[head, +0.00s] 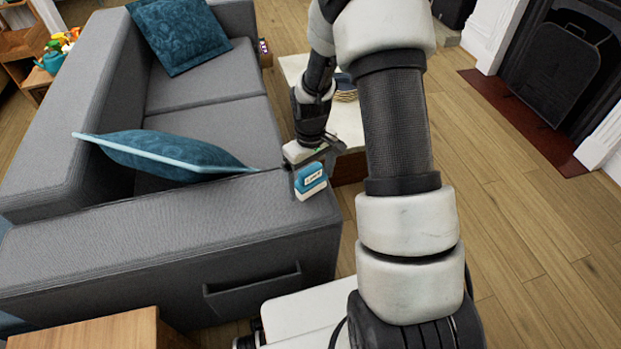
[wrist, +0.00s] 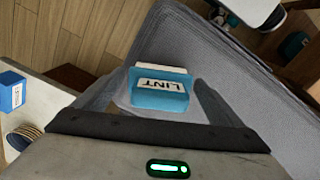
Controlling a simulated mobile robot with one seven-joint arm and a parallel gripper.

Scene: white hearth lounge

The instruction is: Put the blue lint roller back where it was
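The blue lint roller (head: 311,178) shows as a blue and white block on the end of the grey sofa arm. In the wrist view its label reads LINT, and the lint roller (wrist: 160,92) lies between my two dark fingers. My gripper (head: 302,164) is just behind and above it in the head view. In the wrist view my gripper (wrist: 158,98) looks open, with a gap between each finger and the block. Whether the fingertips reach down beside it cannot be told.
The grey sofa (head: 205,95) carries two teal cushions. A white-topped table (head: 350,125) with stacked plates (head: 345,90) stands behind my arm. A small blue box (wrist: 12,92) sits by the plates in the wrist view. Wooden floor at right is clear before the fireplace.

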